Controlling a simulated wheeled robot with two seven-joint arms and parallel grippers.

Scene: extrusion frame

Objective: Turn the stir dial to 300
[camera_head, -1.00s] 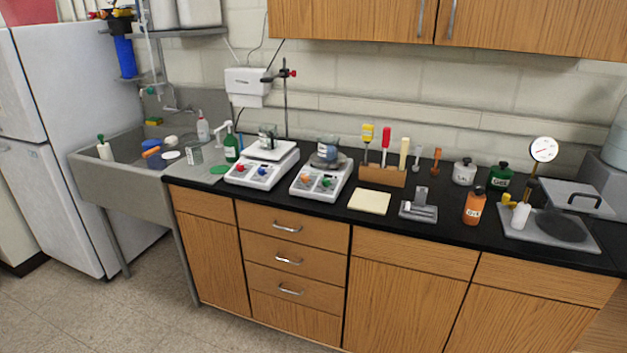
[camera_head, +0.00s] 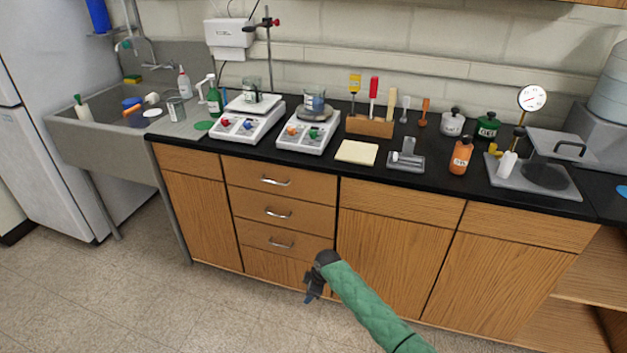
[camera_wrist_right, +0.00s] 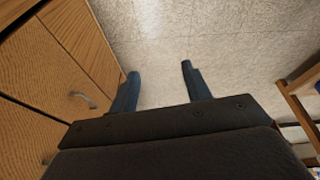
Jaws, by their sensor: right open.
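Two white hotplate-style units stand side by side on the black counter. The left unit (camera_head: 245,122) has a red dial (camera_head: 226,123) and a blue dial (camera_head: 247,125) on its front, with a beaker (camera_head: 252,90) on top. The right unit (camera_head: 309,132) has an orange dial (camera_head: 292,131) and a green dial (camera_head: 313,133), with a beaker of bluish liquid (camera_head: 314,103) on top. Dial labels and settings are too small to read. My right gripper (camera_head: 314,290) is low in front of the drawers, well below the counter. The wrist view shows its fingers (camera_wrist_right: 160,72) apart and empty.
Drawers with handles (camera_head: 276,182) face my right gripper. A yellow pad (camera_head: 357,152), a wooden tool block (camera_head: 370,126) and an orange bottle (camera_head: 461,156) stand right of the units. A stand rod (camera_head: 269,60) rises behind. Floor in front is open.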

